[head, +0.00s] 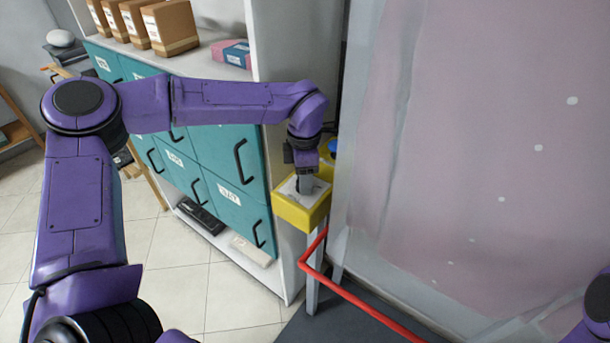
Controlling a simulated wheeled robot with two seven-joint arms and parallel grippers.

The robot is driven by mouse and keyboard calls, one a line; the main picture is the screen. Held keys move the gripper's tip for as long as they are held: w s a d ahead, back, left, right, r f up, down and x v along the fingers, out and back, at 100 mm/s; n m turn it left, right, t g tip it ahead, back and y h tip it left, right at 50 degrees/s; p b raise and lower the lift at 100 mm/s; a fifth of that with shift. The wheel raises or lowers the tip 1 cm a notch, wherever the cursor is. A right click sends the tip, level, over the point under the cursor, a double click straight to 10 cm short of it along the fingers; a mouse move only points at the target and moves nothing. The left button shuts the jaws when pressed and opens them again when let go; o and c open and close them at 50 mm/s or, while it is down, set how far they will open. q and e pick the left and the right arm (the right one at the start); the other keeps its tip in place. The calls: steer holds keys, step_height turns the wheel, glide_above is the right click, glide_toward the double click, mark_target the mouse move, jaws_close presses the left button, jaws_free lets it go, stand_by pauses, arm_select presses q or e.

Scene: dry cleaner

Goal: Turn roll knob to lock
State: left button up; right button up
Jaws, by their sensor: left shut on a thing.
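A yellow box (299,213) with a light top stands on a grey post, right of the teal cabinet. My left gripper (305,185) points down at the top of this box and is shut on a small dark knob there. The gripper and its wrist hide most of the knob, so I cannot tell which way it is turned. A blue round part (332,147) shows behind the gripper at the back of the yellow box. My right gripper is not in view; only a bit of my right arm shows at the lower right.
A red rail (350,297) runs from the post toward the lower right. A large hanging pinkish sheet (480,150) fills the right side. The cabinet with teal drawers (228,165) stands close on the left, with cardboard boxes (170,28) on top. Tiled floor (190,290) is clear at the lower left.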

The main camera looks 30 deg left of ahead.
arm_select(q)
steer(key=shift+r, duration=0.1)
steer(key=o, duration=1)
steer(key=shift+o, duration=0.2)
steer(key=shift+r, duration=0.2)
step_height(320, 180, up, 10)
steer(key=b, duration=0.2)
